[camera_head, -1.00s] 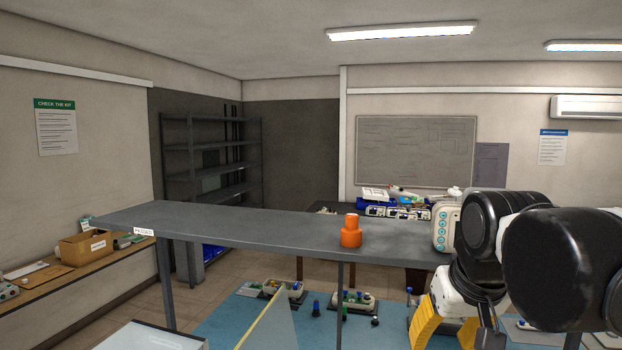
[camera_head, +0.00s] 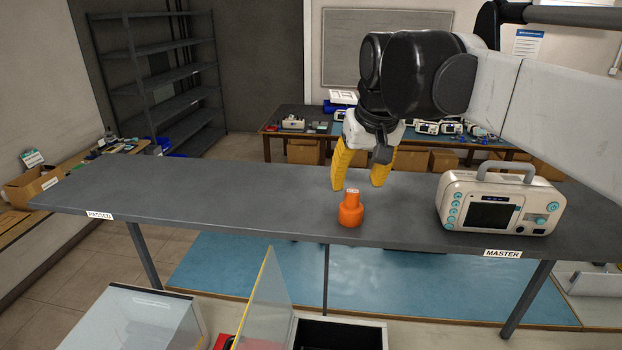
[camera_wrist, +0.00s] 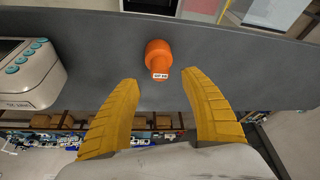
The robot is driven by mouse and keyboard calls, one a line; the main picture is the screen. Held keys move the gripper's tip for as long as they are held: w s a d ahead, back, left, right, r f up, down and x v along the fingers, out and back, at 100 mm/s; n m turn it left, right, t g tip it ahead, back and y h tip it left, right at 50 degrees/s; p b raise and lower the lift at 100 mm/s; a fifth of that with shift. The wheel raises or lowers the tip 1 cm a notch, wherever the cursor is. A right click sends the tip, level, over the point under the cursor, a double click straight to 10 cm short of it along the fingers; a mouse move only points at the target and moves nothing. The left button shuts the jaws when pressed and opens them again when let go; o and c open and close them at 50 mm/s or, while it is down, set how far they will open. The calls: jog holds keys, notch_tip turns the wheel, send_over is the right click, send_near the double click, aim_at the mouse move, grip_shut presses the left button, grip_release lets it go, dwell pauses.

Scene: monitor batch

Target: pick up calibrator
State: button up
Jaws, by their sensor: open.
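The calibrator appears to be the orange bottle-shaped piece (camera_head: 351,210) with a small white label, standing upright on the grey shelf near its front edge in the head view. It also shows in the wrist view (camera_wrist: 158,55), ahead of the fingers. My gripper (camera_head: 360,186) has yellow fingers spread apart, above and behind the orange piece in the head view. In the wrist view my gripper (camera_wrist: 161,82) is open and empty, with the orange piece just beyond the fingertips and roughly midway between them.
A white monitor with a handle (camera_head: 498,205) stands on the shelf to the right, by the MASTER label (camera_head: 502,254). The grey shelf (camera_head: 200,190) is clear to the left, up to the PASSED label (camera_head: 100,215). A clear panel (camera_head: 265,300) rises in front, below the shelf.

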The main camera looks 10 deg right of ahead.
aim_at(353, 192)
jog(key=p+x, duration=0.1)
jog(key=x, duration=0.4)
jog(key=shift+w, duration=0.2)
jog(key=shift+s, duration=0.15)
jog(key=shift+c, duration=1.2)
grip_shut()
